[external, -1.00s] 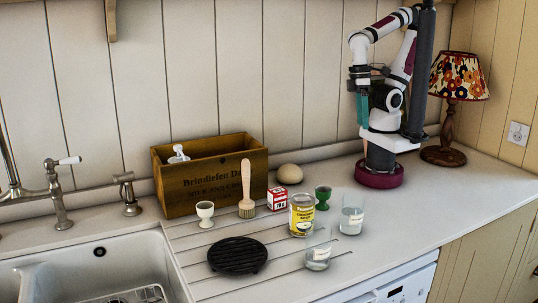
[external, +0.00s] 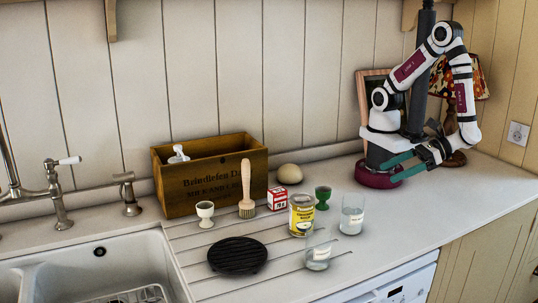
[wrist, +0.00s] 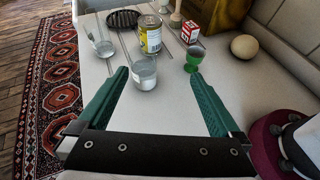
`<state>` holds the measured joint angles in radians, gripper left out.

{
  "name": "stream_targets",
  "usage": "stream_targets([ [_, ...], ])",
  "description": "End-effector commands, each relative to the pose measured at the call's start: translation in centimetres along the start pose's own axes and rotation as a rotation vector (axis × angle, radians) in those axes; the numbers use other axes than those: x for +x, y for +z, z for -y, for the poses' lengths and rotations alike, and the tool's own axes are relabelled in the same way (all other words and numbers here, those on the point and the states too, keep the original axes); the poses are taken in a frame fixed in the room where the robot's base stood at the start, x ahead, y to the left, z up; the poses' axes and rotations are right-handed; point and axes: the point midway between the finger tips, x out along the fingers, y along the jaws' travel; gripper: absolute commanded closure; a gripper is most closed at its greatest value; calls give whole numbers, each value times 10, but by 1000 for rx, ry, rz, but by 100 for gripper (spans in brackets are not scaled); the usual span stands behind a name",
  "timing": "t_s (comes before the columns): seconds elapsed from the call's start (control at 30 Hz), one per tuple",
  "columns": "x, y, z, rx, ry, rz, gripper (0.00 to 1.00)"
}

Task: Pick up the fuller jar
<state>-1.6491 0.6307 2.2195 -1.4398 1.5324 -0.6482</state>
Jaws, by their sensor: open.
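Two clear glass jars with pale contents and small labels stand upright on the counter. The back-right jar (external: 352,217) is closest to my gripper; in the wrist view this jar (wrist: 144,75) shows just beyond the left fingertip. The front jar (external: 318,255) stands left of it and nearer the counter's front; it is also in the wrist view (wrist: 103,47). Both look partly filled; I cannot tell the levels apart with certainty. My gripper (external: 387,173) has teal fingers, open and empty, right of both jars and apart from them. In the wrist view, my gripper (wrist: 160,74) spans wide.
A yellow tin (external: 302,216) stands behind and left of the jars, with a green egg cup (external: 323,196) beside it. A red box (external: 277,199), brush (external: 246,193), white egg cup (external: 205,215), black trivet (external: 237,255) and wooden crate (external: 210,195) lie farther left.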

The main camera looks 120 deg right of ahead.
Motion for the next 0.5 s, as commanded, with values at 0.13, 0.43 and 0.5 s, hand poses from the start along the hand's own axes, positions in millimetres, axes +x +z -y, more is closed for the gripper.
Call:
stream_targets([
  [0.13, -17, -19, -14, -119, 121, 36, 0],
  [0.43, 43, -16, -19, -118, 111, 37, 0],
  [0.5, 62, -16, -22, -117, 112, 36, 0],
])
